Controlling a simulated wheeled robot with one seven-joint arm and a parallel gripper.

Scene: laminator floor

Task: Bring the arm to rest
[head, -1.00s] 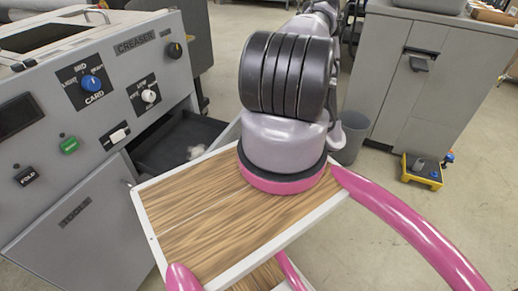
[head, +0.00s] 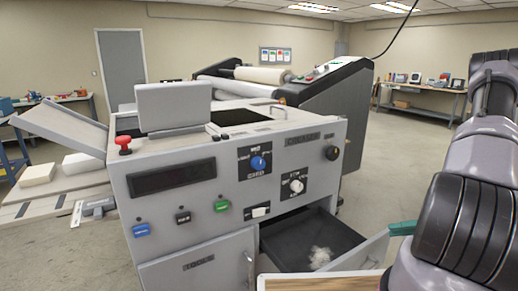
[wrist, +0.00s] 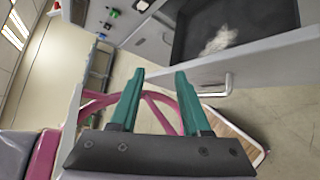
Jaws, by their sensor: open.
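My arm (head: 465,200) shows large at the right edge of the head view, its dark ribbed joint close to the camera. My gripper (wrist: 152,80) is in the wrist view with its two green fingers apart and nothing between them. One green finger also shows in the head view beside the arm, near the front edge of the open drawer (head: 282,236). The drawer belongs to the grey creaser machine (head: 225,190). In the wrist view the drawer's front and handle lie just beyond and to the right of the fingers.
A whitish crumpled heap (head: 320,257) lies in the open drawer, which juts out near my gripper. My wood-topped deck shows below it. A laminator with a roll (head: 262,75) stands behind the creaser. A workbench (head: 420,95) stands at the back right, with open floor before it.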

